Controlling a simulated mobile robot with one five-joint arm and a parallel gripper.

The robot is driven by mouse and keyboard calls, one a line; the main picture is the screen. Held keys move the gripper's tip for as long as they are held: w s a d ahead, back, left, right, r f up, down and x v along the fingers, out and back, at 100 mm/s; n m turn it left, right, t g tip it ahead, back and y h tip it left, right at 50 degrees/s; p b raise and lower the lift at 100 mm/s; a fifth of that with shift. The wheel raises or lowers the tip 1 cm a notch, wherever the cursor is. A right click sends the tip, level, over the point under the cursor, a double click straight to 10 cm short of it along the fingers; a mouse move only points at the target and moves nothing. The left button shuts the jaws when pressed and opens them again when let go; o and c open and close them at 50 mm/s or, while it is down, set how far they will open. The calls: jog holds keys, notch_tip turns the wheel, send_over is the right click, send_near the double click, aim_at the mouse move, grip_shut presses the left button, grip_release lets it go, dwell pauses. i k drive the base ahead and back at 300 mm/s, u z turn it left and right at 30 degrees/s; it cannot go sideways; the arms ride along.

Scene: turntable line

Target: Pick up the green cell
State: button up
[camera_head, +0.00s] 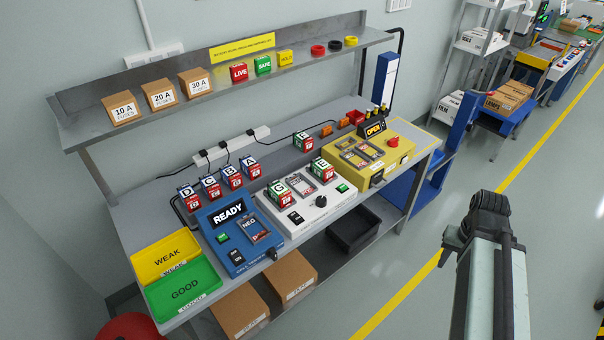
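Two cells with green on them stand on the white device (312,213). One cell marked G (279,189) is on the left of it. The other cell (322,170), with a letter that looks like E, is farther right and back. Both stand upright, with red lower parts. A column of my own body or arm stands at the lower right, apart from the bench. No gripper fingers show, so I cannot tell where my gripper is relative to the cells.
Blue-topped cells (211,187) stand behind the blue READY tester (221,226). The yellow machine (378,155) is at right. Yellow WEAK (163,249) and green GOOD (183,283) trays are at left. A shelf (218,79) overhangs the back.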

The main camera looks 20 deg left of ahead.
aim_at(319, 167)
jog(key=u, duration=2)
jog(key=i, duration=1.05)
